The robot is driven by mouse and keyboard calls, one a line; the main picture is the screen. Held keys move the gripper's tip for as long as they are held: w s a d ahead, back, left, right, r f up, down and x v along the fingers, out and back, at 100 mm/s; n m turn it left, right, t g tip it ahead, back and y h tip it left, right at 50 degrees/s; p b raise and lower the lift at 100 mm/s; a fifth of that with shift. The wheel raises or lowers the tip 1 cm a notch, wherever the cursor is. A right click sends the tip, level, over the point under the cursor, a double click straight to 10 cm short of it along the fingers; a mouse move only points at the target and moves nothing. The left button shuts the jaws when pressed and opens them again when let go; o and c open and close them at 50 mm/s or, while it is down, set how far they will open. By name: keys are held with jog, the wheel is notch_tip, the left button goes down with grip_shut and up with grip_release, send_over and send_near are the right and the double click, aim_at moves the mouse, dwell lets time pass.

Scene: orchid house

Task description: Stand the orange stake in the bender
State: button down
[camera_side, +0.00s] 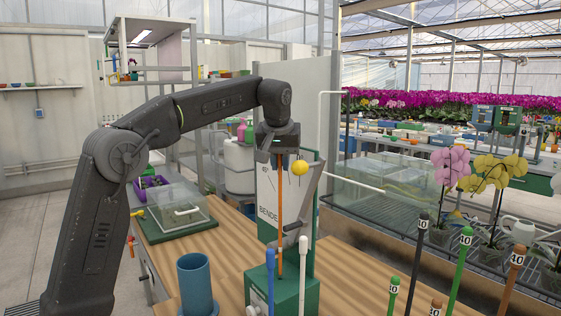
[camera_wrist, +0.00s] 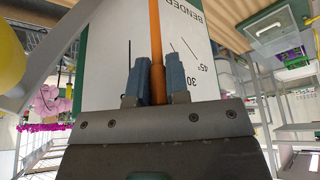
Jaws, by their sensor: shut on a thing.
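My gripper (camera_side: 279,156) is shut on the orange stake (camera_side: 281,212) near its top end. The stake hangs upright in front of the bender (camera_side: 305,212), a white panel on a green base. In the wrist view the stake (camera_wrist: 155,25) runs between my two blue-grey fingers (camera_wrist: 157,82), across the bender's panel (camera_wrist: 110,48) with its angle marks. In the side view the stake's lower end meets the top of the green base; I cannot tell whether it sits in a hole or only stands before it.
A yellow knob (camera_side: 299,168) is beside the stake. Blue-capped (camera_side: 270,258) and white-capped (camera_side: 303,245) stakes stand in front. A blue cup (camera_side: 196,280) is at front left, a clear-lidded box (camera_side: 178,208) behind it. Several labelled stakes (camera_side: 460,260) stand right. Wooden bench between is bare.

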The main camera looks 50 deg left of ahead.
aim_at(280, 181)
jog(key=shift+f, duration=3.65)
dwell(0.4)
jog(key=c, duration=1)
grip_release()
jog(key=shift+o, duration=0.3)
jog(key=o, duration=0.5)
jog(key=v, duration=1.4)
